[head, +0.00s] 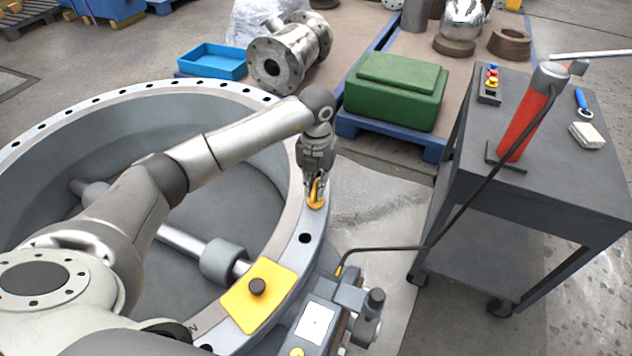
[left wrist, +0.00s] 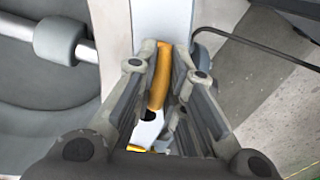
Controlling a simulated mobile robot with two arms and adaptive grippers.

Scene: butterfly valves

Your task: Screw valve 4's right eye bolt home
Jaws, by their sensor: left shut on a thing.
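The valve is a large grey ring (head: 120,103) with a flange full of bolt holes. My left gripper (head: 315,190) reaches down to the flange's right side and is shut on the yellow eye bolt (head: 316,199). The eye bolt stands upright at the flange, and its base seems to touch the surface; its thread is hidden. In the left wrist view the yellow eye (left wrist: 160,78) shows between the two fingers. My right gripper is not in view.
A green block (head: 395,92) stands behind.

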